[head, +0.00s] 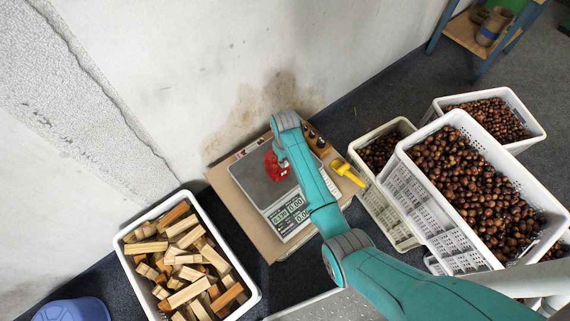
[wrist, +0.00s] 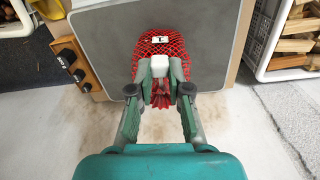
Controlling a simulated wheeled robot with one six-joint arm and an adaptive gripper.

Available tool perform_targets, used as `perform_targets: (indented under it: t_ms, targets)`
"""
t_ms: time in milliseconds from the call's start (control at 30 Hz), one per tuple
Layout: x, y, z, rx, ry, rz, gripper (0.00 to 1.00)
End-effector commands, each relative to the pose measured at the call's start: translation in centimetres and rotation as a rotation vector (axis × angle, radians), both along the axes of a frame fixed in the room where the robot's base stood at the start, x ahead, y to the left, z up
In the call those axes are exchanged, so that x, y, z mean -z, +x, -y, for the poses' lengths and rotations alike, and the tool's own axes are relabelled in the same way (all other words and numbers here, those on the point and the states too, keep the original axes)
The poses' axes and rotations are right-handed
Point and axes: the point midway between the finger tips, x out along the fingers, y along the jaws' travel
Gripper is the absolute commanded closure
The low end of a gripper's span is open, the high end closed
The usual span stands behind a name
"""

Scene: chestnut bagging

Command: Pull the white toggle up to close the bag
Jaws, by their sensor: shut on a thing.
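The red mesh bag (head: 275,166) lies on the grey plate of the scale (head: 258,192). In the wrist view the bag (wrist: 152,42) shows its netting and a small white tag with a dark mark. The white toggle (wrist: 159,66) sits at the bag's near end, between my fingertips. My gripper (wrist: 160,90) is shut on the toggle, with red netting gathered below it and between the fingers. In the head view my arm hides part of the bag, and the toggle cannot be made out there.
A yellow scoop (head: 346,172) lies right of the scale. White crates of chestnuts (head: 403,185) stand at right, and a crate of wood blocks (head: 252,290) at lower left. A wooden block with dark knobs (wrist: 92,83) borders the scale. The wall is close behind.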

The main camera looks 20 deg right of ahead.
Motion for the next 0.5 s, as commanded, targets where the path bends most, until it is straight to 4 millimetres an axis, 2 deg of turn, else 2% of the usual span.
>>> perform_targets:
  t_ms: [100,367,400,467,500]
  targets:
    - [-0.72,-0.07,0.0,0.0,0.0,0.0,1.0]
    - [-0.73,-0.06,0.0,0.0,0.0,-0.001,1.0]
    - [-0.74,-0.06,0.0,0.0,0.0,-0.001,0.73]
    - [-0.73,-0.06,0.0,0.0,0.0,-0.001,0.58]
    - [-0.73,-0.06,0.0,0.0,0.0,-0.001,0.54]
